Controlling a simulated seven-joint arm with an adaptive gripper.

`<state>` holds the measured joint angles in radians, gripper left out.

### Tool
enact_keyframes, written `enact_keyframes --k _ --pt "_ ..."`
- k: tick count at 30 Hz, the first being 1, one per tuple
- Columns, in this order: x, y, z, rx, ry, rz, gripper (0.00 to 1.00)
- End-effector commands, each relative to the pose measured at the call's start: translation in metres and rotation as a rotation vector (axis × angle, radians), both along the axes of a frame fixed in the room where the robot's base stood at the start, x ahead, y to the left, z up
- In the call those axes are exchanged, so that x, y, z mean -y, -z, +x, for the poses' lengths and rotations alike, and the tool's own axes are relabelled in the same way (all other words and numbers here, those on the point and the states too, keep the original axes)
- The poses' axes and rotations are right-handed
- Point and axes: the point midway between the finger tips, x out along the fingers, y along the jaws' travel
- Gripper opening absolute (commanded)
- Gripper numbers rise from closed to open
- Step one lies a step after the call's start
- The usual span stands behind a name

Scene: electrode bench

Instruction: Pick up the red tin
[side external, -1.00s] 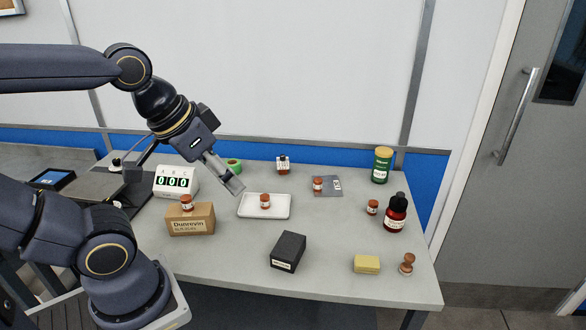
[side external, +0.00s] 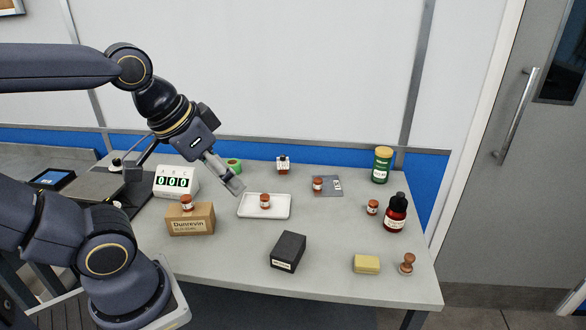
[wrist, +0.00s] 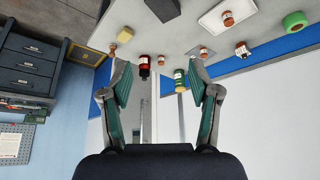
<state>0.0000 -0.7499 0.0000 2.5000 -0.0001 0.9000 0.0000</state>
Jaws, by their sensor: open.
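I see no plainly red tin. A green tin (side external: 382,165) with a yellowish lid stands at the back right of the table; it also shows in the wrist view (wrist: 179,81). A dark red bottle (side external: 395,217) with a black top and white label stands at the right; it also shows in the wrist view (wrist: 144,68). My gripper (side external: 236,187) is open and empty, in the air near the white tray, well left of both. In the wrist view, the spread fingers (wrist: 159,82) frame the red bottle and green tin, which are farther off.
Small orange-brown jars stand on a cardboard box (side external: 190,225), on the white tray (side external: 280,212), on a grey card (side external: 328,191) and on the bare table (side external: 372,207). A black box (side external: 288,250), yellow block (side external: 367,264) and wooden stamp (side external: 407,263) stand in front. Bare table lies between.

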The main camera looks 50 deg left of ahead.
Motion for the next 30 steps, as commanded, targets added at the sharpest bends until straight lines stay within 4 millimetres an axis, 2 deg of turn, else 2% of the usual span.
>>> enact_keyframes --k 1,6,15,17,20,23,24,26,27,29,30 --pt "0.000 0.000 0.000 0.000 0.000 0.000 0.70" --pt "0.000 0.000 0.000 0.000 0.000 0.000 0.85" --pt "0.000 -0.001 0.001 0.007 -0.011 -0.006 0.85" --pt "0.000 -0.014 0.009 0.047 -0.020 -0.011 0.85" --pt "-0.001 -0.047 0.035 0.118 -0.039 -0.024 0.85" --pt "0.000 -0.080 0.079 0.159 -0.053 -0.041 0.85" --pt "0.000 -0.089 0.100 0.166 -0.059 -0.047 0.85" --pt "0.003 -0.100 0.132 0.171 -0.062 -0.055 0.85" --pt "0.004 -0.104 0.155 0.172 -0.065 -0.060 0.85" --pt "0.008 -0.105 0.190 0.168 -0.067 -0.064 0.85" --pt "0.012 -0.102 0.214 0.162 -0.065 -0.064 0.85"
